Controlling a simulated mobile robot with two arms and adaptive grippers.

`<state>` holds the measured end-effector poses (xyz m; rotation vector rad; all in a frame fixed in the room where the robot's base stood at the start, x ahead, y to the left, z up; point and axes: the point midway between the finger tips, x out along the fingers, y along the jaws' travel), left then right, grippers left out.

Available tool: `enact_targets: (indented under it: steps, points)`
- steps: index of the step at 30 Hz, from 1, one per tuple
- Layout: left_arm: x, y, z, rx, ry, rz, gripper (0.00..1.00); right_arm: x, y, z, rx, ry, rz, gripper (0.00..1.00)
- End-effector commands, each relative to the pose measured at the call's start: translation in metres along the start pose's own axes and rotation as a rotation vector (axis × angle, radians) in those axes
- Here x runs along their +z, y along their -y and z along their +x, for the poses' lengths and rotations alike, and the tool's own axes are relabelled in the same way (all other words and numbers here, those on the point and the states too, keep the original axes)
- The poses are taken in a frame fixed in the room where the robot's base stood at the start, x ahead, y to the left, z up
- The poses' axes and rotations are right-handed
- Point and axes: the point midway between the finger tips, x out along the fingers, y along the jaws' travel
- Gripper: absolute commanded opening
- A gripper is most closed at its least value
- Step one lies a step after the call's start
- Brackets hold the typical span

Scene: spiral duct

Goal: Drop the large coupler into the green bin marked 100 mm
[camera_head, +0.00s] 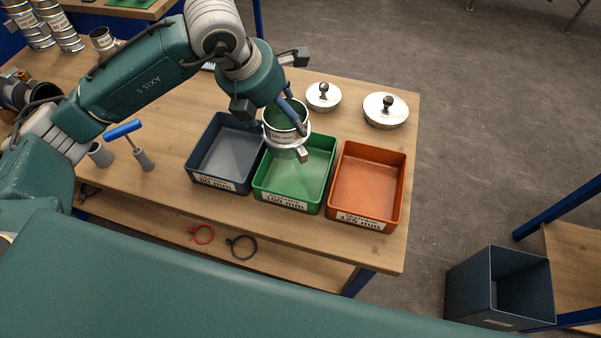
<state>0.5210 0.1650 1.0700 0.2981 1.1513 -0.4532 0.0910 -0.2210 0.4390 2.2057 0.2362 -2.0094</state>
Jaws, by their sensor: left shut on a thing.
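My left gripper (291,117) is shut on the large coupler (285,138), a short silver metal ring with a flange and a small label. It holds the coupler over the far part of the green bin (287,203), whose front label reads 100 mm. The coupler hides part of the bin's far rim, and I cannot tell its exact height above the bin. The visible floor of the green bin is bare. My right gripper is not in view.
A blue-grey bin (215,181) stands left of the green one and an orange bin (366,217) right of it; both look empty. Two metal caps with knobs, one small (323,103) and one large (386,117), lie behind. A blue-handled tool (123,131) stands at left.

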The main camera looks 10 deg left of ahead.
Motion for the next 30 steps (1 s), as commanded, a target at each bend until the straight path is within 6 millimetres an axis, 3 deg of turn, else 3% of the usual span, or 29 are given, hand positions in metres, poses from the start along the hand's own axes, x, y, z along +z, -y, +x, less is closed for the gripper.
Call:
enact_targets:
  steps: [6, 17, 18, 20, 21, 30]
  points:
    - [-0.011, 0.0, 0.026, 0.0, 0.0, 0.0, 0.45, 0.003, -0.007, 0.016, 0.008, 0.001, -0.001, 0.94]
    - [-0.013, 0.0, 0.031, 0.001, 0.001, 0.0, 0.45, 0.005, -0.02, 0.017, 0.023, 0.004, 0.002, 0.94]
    - [-0.013, 0.0, 0.031, 0.0, 0.001, 0.0, 0.83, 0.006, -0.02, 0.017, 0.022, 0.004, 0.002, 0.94]
    - [-0.013, 0.0, 0.031, 0.001, 0.001, 0.0, 0.95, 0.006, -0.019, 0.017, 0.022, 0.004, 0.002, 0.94]
    - [-0.013, 0.0, 0.031, 0.001, 0.001, 0.0, 0.99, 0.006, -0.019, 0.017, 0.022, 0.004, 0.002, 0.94]
    - [-0.013, 0.0, 0.03, 0.0, -0.001, 0.0, 0.99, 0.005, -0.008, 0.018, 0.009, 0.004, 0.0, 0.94]
